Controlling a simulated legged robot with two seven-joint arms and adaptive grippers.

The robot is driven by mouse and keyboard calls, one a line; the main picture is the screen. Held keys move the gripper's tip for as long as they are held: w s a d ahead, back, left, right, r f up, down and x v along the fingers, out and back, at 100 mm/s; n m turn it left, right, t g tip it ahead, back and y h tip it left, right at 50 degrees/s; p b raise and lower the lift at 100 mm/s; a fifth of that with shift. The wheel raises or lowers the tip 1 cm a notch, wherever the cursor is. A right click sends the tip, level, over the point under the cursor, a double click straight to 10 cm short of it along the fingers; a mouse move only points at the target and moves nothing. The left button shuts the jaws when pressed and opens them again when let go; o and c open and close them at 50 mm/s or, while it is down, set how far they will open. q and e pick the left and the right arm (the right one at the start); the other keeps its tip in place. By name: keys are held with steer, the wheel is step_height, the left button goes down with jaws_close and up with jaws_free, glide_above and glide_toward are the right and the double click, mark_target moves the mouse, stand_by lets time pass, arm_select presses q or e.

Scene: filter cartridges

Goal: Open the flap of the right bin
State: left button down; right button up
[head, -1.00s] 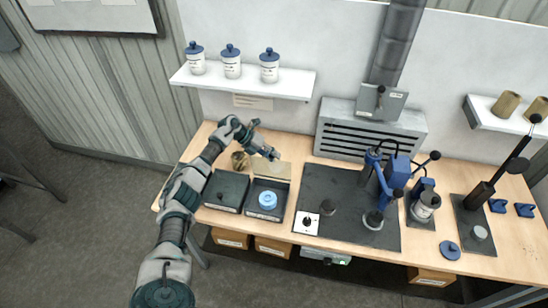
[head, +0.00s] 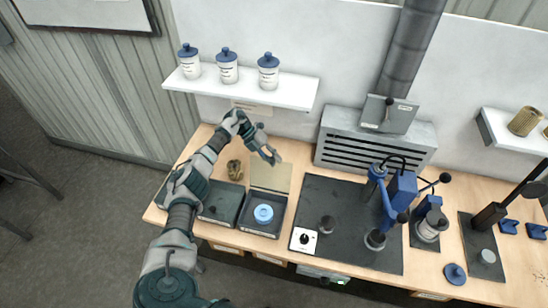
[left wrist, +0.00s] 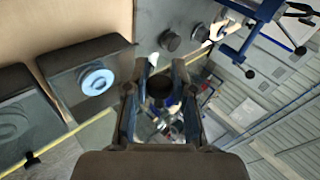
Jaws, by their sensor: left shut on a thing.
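The right bin (head: 245,228) is a dark tray on the bench with a light-blue round piece (head: 264,214) inside. Its flap (head: 270,178) is raised at the back and looks tan, perhaps from the bench showing through. My left gripper (head: 271,157) is at the flap's upper edge. In the left wrist view, my left gripper's fingers (left wrist: 160,95) are closed around a small dark knob (left wrist: 160,86), apparently the flap's. The light-blue piece in the bin also shows there (left wrist: 97,80). The left bin (head: 221,203) has its dark flap down. My right gripper is not in view.
A brass-coloured cup (head: 235,170) stands behind the left bin. A shelf with jars (head: 240,90) hangs above my left arm.

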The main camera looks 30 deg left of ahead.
arm_select(q)
steer(key=shift+s+f, duration=0.15)
steer(key=c, duration=1)
jaws_free()
steer(key=shift+a, duration=0.1)
steer(key=shift+a+r, duration=0.25)
steer(key=shift+r, duration=0.1)
steer(key=v, duration=0.6)
steer(key=shift+a+r, duration=0.15)
steer(key=shift+a, duration=0.15)
